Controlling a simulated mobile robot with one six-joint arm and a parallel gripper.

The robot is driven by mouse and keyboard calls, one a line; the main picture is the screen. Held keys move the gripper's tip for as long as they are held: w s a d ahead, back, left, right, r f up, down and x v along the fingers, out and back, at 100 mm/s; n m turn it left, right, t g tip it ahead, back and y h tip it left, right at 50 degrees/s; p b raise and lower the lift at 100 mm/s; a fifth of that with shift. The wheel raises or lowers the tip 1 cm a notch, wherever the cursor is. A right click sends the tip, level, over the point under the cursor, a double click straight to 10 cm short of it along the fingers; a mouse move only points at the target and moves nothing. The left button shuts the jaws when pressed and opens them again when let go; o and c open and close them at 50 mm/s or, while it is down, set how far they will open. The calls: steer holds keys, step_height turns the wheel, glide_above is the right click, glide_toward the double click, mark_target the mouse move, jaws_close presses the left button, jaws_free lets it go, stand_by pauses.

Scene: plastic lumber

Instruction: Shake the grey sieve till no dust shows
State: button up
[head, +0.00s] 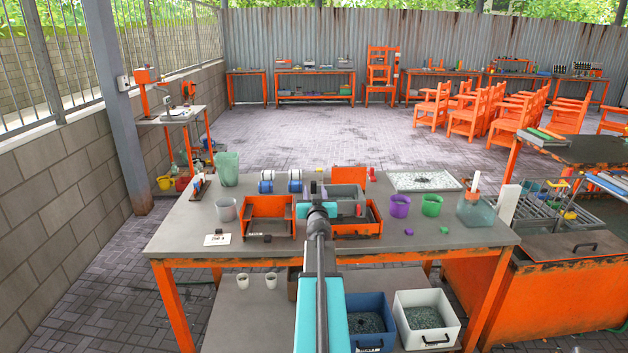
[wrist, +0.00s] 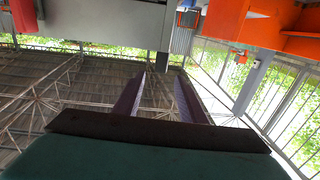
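A grey box-like thing (head: 349,191), which looks like the sieve, is at the middle of the workbench, at the back of an orange tray (head: 364,230). My arm and wrist partly hide its left side. I cannot see its mesh or any dust. My gripper (head: 317,187) is just left of it and overlaps it in the head view; whether they touch is unclear. In the wrist view, the two dark fingers of my gripper (wrist: 160,80) stand apart with nothing visible between them. A grey surface (wrist: 100,22) spans the top left there; I cannot tell whether it is the sieve.
A second orange tray (head: 268,229) stands left of my wrist. A speckled flat tray (head: 423,181) lies behind. The bench front is mostly clear.

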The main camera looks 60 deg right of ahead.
steer(key=shift+x, duration=5.6)
jaws_close()
